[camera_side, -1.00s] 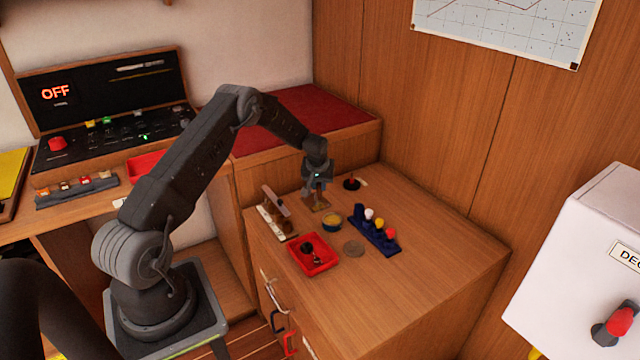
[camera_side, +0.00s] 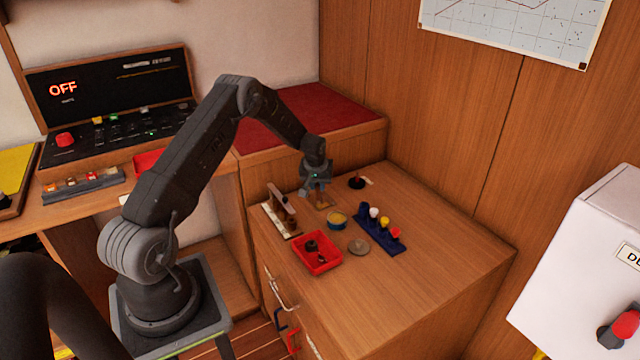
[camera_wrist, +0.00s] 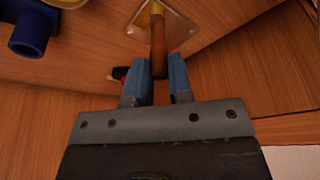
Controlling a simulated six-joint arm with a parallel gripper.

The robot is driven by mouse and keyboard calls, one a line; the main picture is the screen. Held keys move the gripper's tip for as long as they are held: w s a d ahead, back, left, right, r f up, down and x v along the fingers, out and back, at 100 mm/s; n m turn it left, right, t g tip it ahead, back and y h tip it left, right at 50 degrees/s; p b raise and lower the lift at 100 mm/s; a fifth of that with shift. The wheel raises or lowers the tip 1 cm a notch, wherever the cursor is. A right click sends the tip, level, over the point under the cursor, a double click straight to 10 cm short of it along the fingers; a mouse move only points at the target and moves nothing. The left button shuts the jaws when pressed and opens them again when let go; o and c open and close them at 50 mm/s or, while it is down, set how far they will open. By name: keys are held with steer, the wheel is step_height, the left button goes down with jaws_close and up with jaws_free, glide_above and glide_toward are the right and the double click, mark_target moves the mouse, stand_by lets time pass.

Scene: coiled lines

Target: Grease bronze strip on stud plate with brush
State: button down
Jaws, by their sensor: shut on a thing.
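My gripper (camera_side: 316,190) is at the back of the wooden cabinet top, over a small brownish plate (camera_side: 323,206). In the wrist view its blue fingers (camera_wrist: 161,78) are shut on a brown wooden handle (camera_wrist: 158,45), which I take to be the brush's. The handle's far end reaches over the diamond-shaped stud plate (camera_wrist: 176,21), where a yellowish part shows at the top edge. I cannot tell whether that is the strip or the brush head, nor whether they touch. A round tin with yellow content (camera_side: 337,219) stands just right of the plate.
A blue rack (camera_side: 384,241) with coloured pegs stands right of the tin. A red tray (camera_side: 332,264) with dark parts, a grey disc (camera_side: 359,247) and a white-based wooden holder (camera_side: 278,218) are nearby. The cabinet's right side is clear.

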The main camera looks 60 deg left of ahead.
stand_by(0.3)
steer(key=shift+w, duration=0.7)
steer(key=shift+w, duration=0.1)
steer(key=shift+w, duration=0.6)
steer(key=shift+w, duration=0.15)
steer(key=shift+w, duration=0.4)
step_height(320, 180, up, 7)
stand_by(0.8)
